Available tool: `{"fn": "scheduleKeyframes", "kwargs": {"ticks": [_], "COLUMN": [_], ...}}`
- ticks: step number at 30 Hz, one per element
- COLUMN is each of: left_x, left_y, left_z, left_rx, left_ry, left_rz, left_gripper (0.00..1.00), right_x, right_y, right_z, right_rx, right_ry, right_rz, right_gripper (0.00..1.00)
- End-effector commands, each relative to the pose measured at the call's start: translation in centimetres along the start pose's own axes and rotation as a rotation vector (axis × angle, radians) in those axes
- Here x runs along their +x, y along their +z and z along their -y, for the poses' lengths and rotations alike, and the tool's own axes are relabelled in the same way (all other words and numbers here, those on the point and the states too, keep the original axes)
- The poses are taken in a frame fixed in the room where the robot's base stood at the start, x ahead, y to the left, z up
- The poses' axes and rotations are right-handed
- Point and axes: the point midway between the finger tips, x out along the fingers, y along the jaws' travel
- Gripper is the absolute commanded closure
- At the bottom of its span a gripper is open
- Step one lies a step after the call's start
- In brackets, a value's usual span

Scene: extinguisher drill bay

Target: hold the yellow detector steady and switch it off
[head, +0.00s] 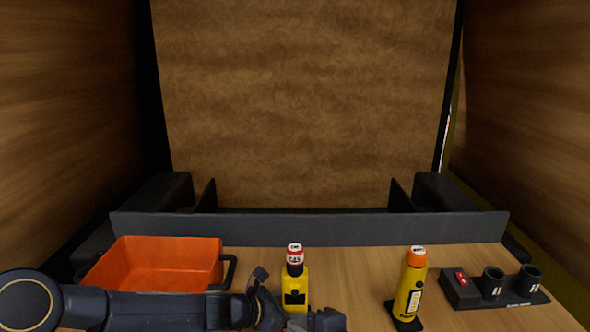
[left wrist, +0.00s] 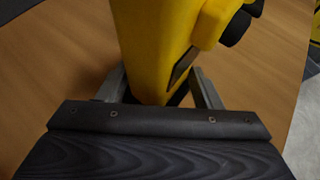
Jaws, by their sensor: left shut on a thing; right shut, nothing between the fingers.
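The yellow detector (head: 302,278) stands upright near the front middle of the wooden table, with a black and red top and a dark patch on its front. My left gripper (head: 280,298) reaches in from the left and is shut on its body. In the left wrist view, the yellow body (left wrist: 155,50) sits between the two fingers, with black knobs at its upper right. My right gripper (head: 326,319) shows as a dark shape at the bottom edge, just in front of the detector's lower right. It is shut and empty. Whether it touches the detector cannot be told.
An orange bin (head: 165,252) is at the left, behind my left arm. A second yellow device with an orange top (head: 411,285) stands to the right. A black block with a red switch and two cups (head: 467,292) is at far right. A dark ledge (head: 310,228) closes the back.

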Motion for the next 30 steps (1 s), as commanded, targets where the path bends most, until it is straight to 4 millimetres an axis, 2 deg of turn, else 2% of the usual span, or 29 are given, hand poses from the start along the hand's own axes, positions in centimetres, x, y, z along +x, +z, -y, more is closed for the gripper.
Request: {"fn": "scheduleKeyframes", "kwargs": {"ticks": [7,8,12,14,23,26,30], "left_x": [0.0,0.0,0.0,0.0,-0.2,-1.2,-3.9], "left_y": [0.0,0.0,0.0,0.0,0.0,0.1,0.1], "left_z": [0.0,0.0,0.0,0.0,0.0,-0.1,-0.1], "left_rx": [0.0,0.0,0.0,0.0,0.001,0.003,0.004], "left_ry": [0.0,0.0,0.0,0.0,0.001,0.002,0.005], "left_rz": [0.001,0.001,0.001,0.0,0.001,0.0,0.0], "left_gripper": [0.61,0.4,0.21,0.15,0.15,0.15,0.15], "right_x": [-0.1,-0.1,-0.1,-0.1,-0.1,-0.1,-0.1], "right_y": [0.1,0.1,0.1,0.1,0.1,0.1,0.1], "right_z": [-0.1,-0.1,-0.1,-0.1,-0.1,-0.1,-0.1], "right_rx": [0.0,0.0,0.001,0.001,0.001,0.001,0.001], "right_ry": [0.0,0.0,0.001,0.001,0.001,0.001,0.001], "right_rz": [0.0,0.0,0.0,0.0,0.0,0.0,0.0], "right_gripper": [1.0,1.0,1.0,1.0,1.0,1.0,1.0]}}
